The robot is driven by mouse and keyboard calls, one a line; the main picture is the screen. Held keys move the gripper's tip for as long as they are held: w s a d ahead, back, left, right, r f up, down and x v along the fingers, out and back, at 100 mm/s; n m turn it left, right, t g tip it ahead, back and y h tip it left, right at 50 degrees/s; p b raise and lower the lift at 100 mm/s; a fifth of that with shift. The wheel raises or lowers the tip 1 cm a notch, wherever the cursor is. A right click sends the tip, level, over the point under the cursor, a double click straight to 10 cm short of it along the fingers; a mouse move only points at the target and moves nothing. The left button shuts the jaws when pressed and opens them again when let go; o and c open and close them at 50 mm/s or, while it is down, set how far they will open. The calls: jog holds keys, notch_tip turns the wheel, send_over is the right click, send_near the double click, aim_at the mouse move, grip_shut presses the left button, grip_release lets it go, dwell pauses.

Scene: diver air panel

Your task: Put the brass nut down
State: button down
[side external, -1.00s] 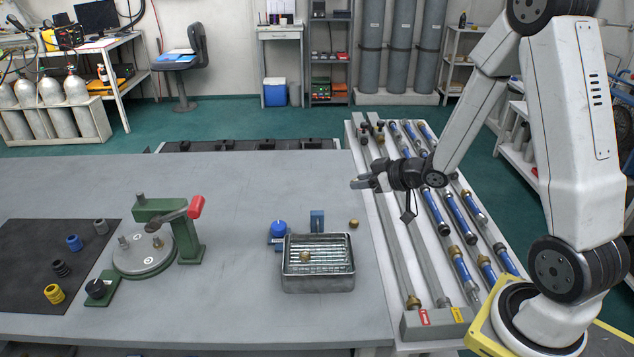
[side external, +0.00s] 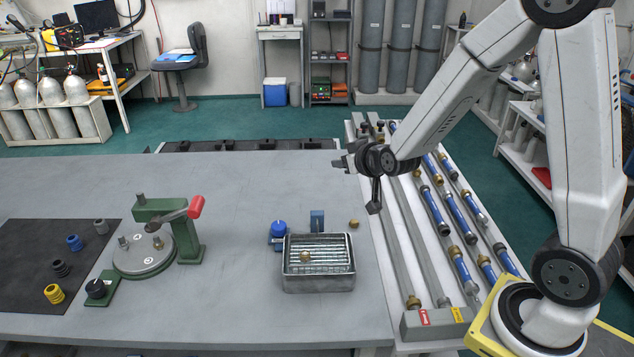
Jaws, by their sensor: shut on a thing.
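My gripper (side external: 341,161) is above the grey bench, near its right side and behind the metal tray (side external: 318,287). It points left and is shut on the small brass nut, which the fingers mostly hide at this distance. One small round brass piece (side external: 305,256) lies in the ribbed tray. Another brass piece (side external: 354,224) lies on the bench just behind the tray's right corner. My gripper is well apart from both.
A blue-capped item (side external: 278,229) and a blue upright block (side external: 317,220) stand behind the tray. A green press with a red handle (side external: 196,207) stands left. A black mat (side external: 35,265) holds several coloured fittings. A rack of blue cylinders (side external: 463,226) is at right. The bench's middle is clear.

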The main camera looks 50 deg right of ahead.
jog(key=s+a+m+g+h, duration=0.4)
jog(key=s+a+m, duration=0.1)
jog(key=s, duration=0.5)
jog(key=s+a+f+m+g+h, duration=0.1)
jog(key=s+a+m+g+h, duration=0.3)
jog(key=s, duration=0.6)
jog(key=a+m+g, duration=0.1)
jog(key=a+m, duration=0.1)
jog(key=m, duration=0.1)
jog(key=shift+a+f+m+h, duration=0.15)
jog(key=shift+m+h, duration=0.15)
jog(key=shift+h, duration=0.1)
jog(key=w+f, duration=0.1)
jog(key=w, duration=0.2)
jog(key=w+f, duration=0.1)
jog(key=w, duration=0.2)
jog(key=w+f, duration=0.2)
jog(key=w, duration=0.1)
jog(key=shift+a, duration=0.25)
jog(key=w+f, duration=0.4)
jog(key=shift+a+f, duration=0.15)
jog(key=shift+f, duration=0.2)
jog(key=shift+w+f, duration=0.2)
jog(key=shift+f, duration=0.1)
jog(key=shift+f, duration=0.1)
